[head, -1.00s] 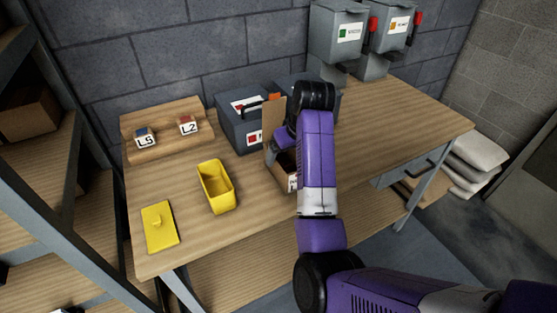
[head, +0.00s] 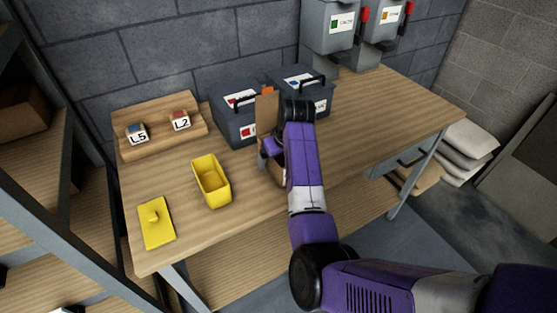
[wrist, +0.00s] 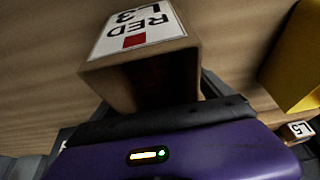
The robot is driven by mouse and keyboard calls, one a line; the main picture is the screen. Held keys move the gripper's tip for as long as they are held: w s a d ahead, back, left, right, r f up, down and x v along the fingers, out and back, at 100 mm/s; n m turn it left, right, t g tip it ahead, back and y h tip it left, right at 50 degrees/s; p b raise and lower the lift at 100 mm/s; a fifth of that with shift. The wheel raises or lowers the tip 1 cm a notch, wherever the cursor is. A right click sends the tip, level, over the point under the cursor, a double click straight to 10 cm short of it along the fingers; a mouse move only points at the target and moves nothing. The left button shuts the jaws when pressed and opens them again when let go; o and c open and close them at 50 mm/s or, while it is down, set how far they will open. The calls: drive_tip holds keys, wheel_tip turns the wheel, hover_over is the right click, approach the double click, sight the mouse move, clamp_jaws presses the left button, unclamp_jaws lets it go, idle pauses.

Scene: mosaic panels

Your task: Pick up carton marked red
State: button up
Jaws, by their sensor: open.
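The carton marked red (wrist: 128,62) is a brown open box in the wrist view. Its white label reads RED L3 and has a red square. In the head view, its raised brown flap (head: 266,113) shows left of my arm, and my arm hides most of the box. My gripper (wrist: 155,102) is open at the carton, with a dark finger on each side of its near end. I cannot tell whether the fingers touch it. In the head view my gripper is mostly hidden behind my wrist.
A yellow open bin (head: 222,198) and a yellow lid (head: 156,236) lie left on the workbench (head: 195,245). A wooden rack (head: 160,148) holds blocks marked L5 and L2. Two dark toolboxes (head: 236,128) (head: 318,104) stand behind the carton. The bench's right side is clear.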

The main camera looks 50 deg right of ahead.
drive_tip(key=shift+r, duration=0.1)
clamp_jaws()
idle(0.3)
